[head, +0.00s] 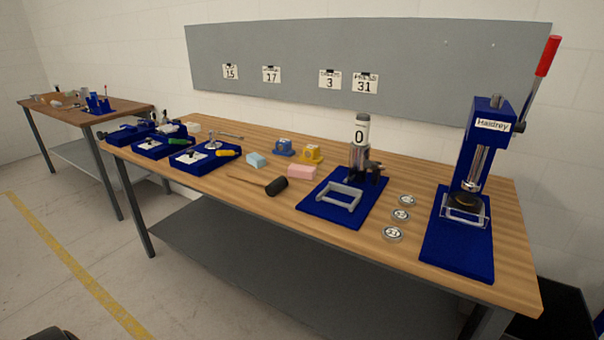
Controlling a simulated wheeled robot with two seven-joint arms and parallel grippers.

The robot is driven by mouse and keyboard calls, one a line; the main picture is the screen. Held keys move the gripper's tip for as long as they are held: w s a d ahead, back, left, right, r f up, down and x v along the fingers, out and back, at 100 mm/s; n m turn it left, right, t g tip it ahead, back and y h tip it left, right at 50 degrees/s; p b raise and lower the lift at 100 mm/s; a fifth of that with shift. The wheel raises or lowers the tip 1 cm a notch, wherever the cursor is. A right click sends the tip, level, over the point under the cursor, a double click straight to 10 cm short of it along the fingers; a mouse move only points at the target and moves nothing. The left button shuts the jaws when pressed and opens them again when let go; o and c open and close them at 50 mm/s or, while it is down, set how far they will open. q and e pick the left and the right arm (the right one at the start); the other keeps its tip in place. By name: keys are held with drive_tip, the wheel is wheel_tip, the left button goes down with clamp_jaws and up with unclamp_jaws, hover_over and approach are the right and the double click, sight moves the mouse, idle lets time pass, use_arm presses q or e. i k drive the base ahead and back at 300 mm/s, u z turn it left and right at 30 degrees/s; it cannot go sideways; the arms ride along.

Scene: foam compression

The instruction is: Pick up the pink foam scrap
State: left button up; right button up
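The pink foam scrap (302,172) is a small block lying on the wooden workbench (225,178). It sits left of the grey stand with the white "0" label and behind the black mallet head. Neither of my grippers shows in the head view.
A black-headed mallet (276,186), a light blue block (256,160), a yellow item (312,153) and a blue item (283,147) lie near the scrap. A blue mat (318,209) with a grey handle frame is to its right. A blue press (483,150) stands far right. Floor in front is clear.

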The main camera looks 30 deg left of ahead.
sight(293, 171)
drive_tip(key=k, duration=0.5)
drive_tip(key=u, duration=2.15)
drive_tip(key=i, duration=1.45)
drive_tip(key=z, duration=2.25)
